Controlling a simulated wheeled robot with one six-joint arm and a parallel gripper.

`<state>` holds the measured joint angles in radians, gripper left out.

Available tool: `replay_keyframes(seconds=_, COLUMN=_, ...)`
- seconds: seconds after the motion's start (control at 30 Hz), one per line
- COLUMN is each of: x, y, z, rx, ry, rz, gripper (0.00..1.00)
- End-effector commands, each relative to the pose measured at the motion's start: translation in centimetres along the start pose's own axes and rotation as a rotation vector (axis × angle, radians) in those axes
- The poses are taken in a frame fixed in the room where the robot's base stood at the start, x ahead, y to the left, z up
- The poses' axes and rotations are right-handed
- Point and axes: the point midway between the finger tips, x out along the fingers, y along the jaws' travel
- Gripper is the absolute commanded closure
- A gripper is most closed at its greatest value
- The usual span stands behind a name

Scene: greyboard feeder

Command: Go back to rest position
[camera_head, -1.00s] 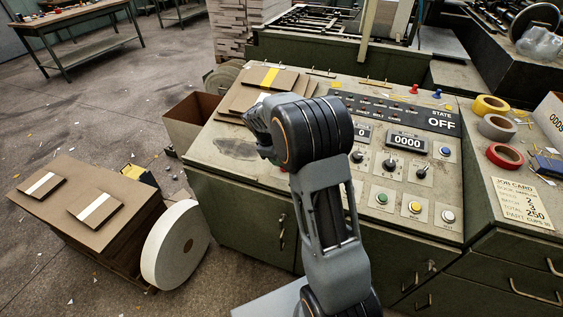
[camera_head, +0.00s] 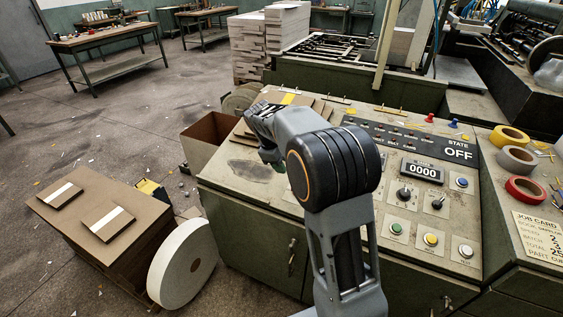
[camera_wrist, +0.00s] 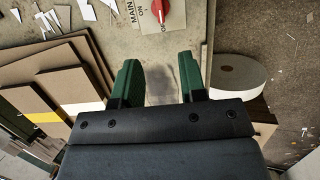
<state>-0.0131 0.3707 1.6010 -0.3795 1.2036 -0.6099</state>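My gripper shows in the wrist view (camera_wrist: 160,85) with its two green fingers spread apart and nothing between them. It is over the worn top of the green control console (camera_wrist: 225,15). A red rotary switch (camera_wrist: 168,12) marked MAIN and ON lies just beyond the fingertips.
Brown boards (camera_wrist: 60,75) lie on the console beside my gripper. An open brown box (camera_head: 208,135) stands at the console's left. A board stack (camera_head: 105,200) and a white roll (camera_head: 183,263) are on the floor. Tape rolls (camera_head: 524,190) lie at right.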

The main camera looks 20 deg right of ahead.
Motion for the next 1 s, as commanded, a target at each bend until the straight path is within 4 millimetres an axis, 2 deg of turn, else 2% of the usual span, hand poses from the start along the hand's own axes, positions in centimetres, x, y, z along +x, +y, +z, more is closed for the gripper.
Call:
replay_keyframes(seconds=0.2, x=0.0, y=0.0, z=0.0, rx=0.011, ry=0.0, rz=0.0, gripper=0.62)
replay_keyframes(seconds=0.33, x=0.7, y=-0.6, z=-0.5, rx=0.106, ry=0.024, rz=-0.014, gripper=0.62)
replay_keyframes(seconds=0.4, x=2.1, y=-2.5, z=-0.2, rx=0.186, ry=0.03, rz=-0.061, gripper=0.62)
replay_keyframes(seconds=0.47, x=2.0, y=-4.1, z=0.7, rx=0.264, ry=0.051, rz=-0.091, gripper=0.62)
replay_keyframes(seconds=0.8, x=-2.4, y=-14.0, z=8.6, rx=0.683, ry=0.233, rz=-0.227, gripper=0.62)
replay_keyframes(seconds=1.0, x=-4.0, y=-17.7, z=12.0, rx=0.779, ry=0.329, rz=-0.253, gripper=0.62)
